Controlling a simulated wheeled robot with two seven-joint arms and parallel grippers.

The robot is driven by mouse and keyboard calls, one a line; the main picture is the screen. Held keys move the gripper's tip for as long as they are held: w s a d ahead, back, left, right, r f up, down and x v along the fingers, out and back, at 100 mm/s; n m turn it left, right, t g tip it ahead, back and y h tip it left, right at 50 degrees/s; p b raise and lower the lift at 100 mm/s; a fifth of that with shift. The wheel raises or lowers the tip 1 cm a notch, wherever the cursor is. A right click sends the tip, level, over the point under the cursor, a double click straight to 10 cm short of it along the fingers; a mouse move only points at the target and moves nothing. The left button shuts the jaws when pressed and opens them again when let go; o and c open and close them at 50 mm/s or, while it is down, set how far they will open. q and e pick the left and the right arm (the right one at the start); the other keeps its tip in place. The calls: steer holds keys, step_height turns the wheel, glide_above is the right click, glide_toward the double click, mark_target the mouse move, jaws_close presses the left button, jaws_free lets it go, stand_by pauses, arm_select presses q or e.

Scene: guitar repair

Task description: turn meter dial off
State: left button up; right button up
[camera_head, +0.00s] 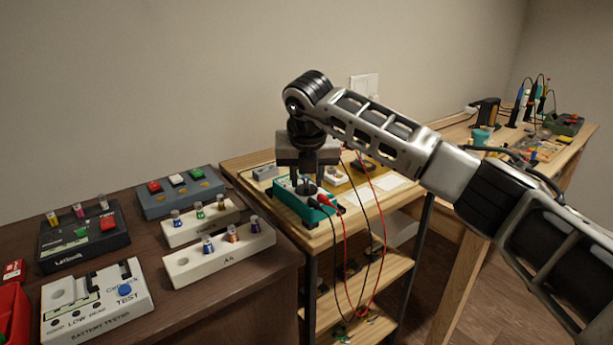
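The meter (290,205) is a teal box with a light face, lying on the small wooden shelf unit. Red and black leads are plugged in at its right end. My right gripper (307,182) points straight down over the meter's face, with its dark fingers at the middle, where the dial would be. The fingers cover the dial, so its setting is hidden. Whether the fingertips touch or grip the dial is too small and dark to tell. My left gripper is out of view.
The leads (381,235) hang down in front of the shelf unit (330,235). Left, a dark table (230,300) holds a battery tester (95,310), battery racks (220,255) and button boxes (180,195). Small items lie behind the meter. A cluttered workbench (455,135) stands at right.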

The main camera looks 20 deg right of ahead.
steer(key=shift+f, duration=0.2)
jaws_close()
steer(key=shift+n, duration=0.4)
steer(key=shift+d+n+y, duration=0.15)
steer(key=shift+n+y, duration=0.35)
steer(key=shift+n, duration=0.4)
steer(key=n+y, duration=0.1)
steer(key=n, duration=0.2)
steer(key=shift+w+d, duration=0.1)
steer(key=shift+d, duration=0.05)
steer(key=shift+n+y, duration=0.3)
steer(key=shift+n, duration=0.3)
